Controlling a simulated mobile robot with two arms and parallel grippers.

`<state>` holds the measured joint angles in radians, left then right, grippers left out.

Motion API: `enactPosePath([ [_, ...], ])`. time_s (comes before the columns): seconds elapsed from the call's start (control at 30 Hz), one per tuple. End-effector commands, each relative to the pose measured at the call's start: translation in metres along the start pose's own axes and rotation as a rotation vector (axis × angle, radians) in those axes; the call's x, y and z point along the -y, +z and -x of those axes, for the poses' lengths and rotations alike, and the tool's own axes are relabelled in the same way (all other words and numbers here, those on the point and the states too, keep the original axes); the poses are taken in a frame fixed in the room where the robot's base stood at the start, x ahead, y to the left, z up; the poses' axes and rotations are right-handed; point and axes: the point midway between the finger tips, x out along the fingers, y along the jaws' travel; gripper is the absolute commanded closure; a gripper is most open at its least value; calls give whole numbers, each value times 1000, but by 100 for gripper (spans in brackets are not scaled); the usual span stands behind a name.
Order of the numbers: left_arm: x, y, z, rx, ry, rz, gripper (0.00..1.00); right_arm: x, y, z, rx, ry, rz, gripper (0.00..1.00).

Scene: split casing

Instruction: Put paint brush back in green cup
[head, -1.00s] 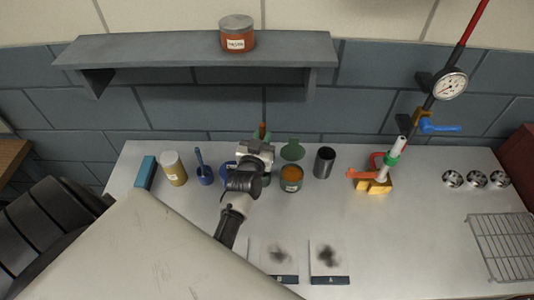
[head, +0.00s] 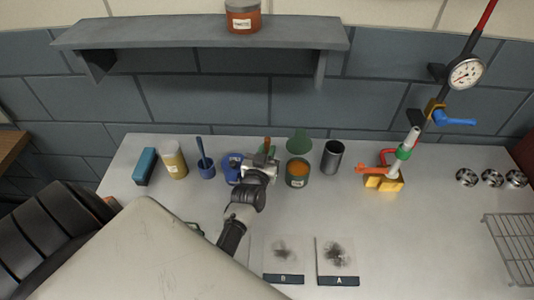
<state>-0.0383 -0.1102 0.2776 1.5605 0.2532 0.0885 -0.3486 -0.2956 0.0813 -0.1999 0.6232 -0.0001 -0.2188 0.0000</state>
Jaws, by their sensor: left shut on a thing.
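My left gripper (head: 262,163) is at the back middle of the bench, between a blue tin (head: 231,166) and a dark green tin with orange contents (head: 297,172). It is shut on the paint brush (head: 267,145), whose brown upper end sticks up just beyond the jaws. A bit of green (head: 273,151) shows right behind the jaws and may be the green cup. The gripper hides most of it, so I cannot tell whether the brush is inside it. My right gripper is not in view.
A blue cup with a blue brush (head: 206,170), a tan jar (head: 174,162) and a blue block (head: 145,167) stand left. Cards (head: 338,258) lie in front. A shelf (head: 200,33) overhangs behind.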

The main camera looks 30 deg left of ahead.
Motion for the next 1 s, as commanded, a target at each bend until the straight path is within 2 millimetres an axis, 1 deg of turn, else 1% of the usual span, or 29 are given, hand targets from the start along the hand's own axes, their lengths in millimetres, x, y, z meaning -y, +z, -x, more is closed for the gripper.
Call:
enactPosePath([
  [0.1, 0, 1, 0, 0, 0, 0, 100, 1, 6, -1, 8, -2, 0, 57],
  [0.13, 0, 1, 0, 1, 0, 0, 77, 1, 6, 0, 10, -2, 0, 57],
  [0.27, 0, 1, 0, 0, 0, 0, 57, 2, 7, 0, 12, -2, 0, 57],
  [0.53, 0, -1, 0, 0, 0, 1, 56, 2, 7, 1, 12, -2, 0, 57],
  [0.63, 0, -2, 7, 2, 0, 0, 56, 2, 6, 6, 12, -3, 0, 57],
  [0.8, 0, -4, 34, 3, 0, 0, 56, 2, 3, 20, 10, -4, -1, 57],
  [0.9, 0, -3, 51, 4, 0, 0, 56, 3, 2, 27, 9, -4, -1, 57],
  [1.0, 0, -2, 64, 3, 0, 1, 56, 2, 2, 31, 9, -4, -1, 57],
])
